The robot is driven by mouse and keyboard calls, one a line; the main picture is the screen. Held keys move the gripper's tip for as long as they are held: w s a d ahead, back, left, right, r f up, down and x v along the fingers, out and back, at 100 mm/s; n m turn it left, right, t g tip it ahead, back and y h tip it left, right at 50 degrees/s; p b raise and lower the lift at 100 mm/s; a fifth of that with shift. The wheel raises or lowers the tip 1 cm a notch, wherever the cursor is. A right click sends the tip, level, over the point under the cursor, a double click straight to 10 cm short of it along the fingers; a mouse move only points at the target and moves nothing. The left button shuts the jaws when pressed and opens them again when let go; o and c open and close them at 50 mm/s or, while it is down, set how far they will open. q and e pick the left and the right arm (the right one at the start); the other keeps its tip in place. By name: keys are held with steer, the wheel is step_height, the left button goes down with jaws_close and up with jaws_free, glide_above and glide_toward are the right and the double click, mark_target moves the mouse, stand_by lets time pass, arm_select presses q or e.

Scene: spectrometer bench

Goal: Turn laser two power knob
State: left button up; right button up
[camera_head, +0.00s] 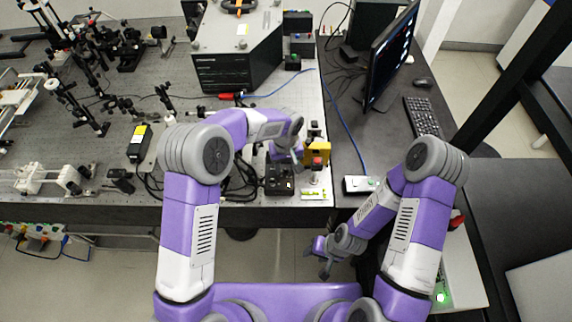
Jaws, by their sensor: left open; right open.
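I cannot tell which control is the laser two power knob. A small black box (279,183) with controls on top stands near the front edge of the bench.
A perforated optical bench (215,125) carries many black posts and mounts at left. A large grey-and-black instrument (237,50) stands behind. A monitor (390,52) and keyboard (423,117) are on the dark desk at right. A white box with a green light (462,265) is at lower right.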

mark_target(286, 168)
arm_select(q)
step_height(286, 168, up, 8)
steer(key=shift+f, duration=0.2)
stand_by(0.7)
